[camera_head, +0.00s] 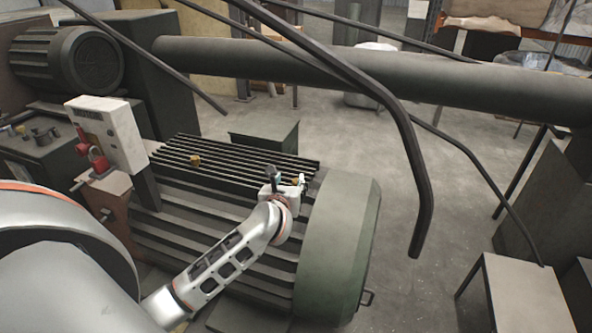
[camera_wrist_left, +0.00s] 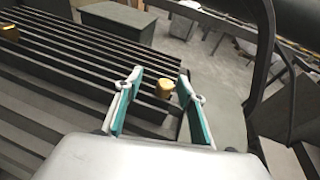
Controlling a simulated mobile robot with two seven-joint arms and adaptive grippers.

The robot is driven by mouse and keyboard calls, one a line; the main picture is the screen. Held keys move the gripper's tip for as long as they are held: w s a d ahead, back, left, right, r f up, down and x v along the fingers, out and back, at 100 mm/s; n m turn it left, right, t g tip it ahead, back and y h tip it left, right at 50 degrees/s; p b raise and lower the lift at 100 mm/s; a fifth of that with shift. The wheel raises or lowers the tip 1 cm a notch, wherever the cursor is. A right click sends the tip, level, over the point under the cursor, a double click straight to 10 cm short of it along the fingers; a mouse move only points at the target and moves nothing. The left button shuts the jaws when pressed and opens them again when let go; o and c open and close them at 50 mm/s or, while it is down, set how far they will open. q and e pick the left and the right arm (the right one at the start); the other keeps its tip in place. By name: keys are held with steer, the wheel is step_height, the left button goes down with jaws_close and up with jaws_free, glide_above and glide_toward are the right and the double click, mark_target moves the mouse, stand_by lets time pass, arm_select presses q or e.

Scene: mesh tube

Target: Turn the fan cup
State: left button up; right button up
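A small gold cup-shaped knob (camera_wrist_left: 165,88), which may be the fan cup, shows between the fingertips in the left wrist view, with gaps on both sides. Its exact depth from the fingertips is unclear, and it is mostly hidden by my gripper in the head view. A second gold knob (camera_head: 195,160) stands farther left on the ribbed motor top; it also shows at the left wrist view's upper left (camera_wrist_left: 9,32). My left gripper (camera_head: 286,180) is above the right end of the ribs. In the wrist view my left gripper (camera_wrist_left: 159,79) is open. My right gripper is not in view.
The ribbed motor (camera_head: 190,215) ends in a green rounded cover (camera_head: 340,245) at its right. A light control box (camera_head: 108,132) with red parts stands at its left. A thick pipe (camera_head: 350,75) and dark bent bars (camera_head: 415,170) cross overhead.

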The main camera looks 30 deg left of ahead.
mark_target(296, 183)
arm_select(q)
steer(key=shift+g, duration=0.6)
steer(key=shift+w+a+f+p, duration=0.15)
steer(key=shift+w+f+p, duration=0.1)
steer(key=shift+w+f, duration=1)
steer(key=shift+w+a+f+p, duration=0.2)
steer(key=shift+w+f, duration=0.75)
steer(key=shift+w, duration=0.55)
jaws_close()
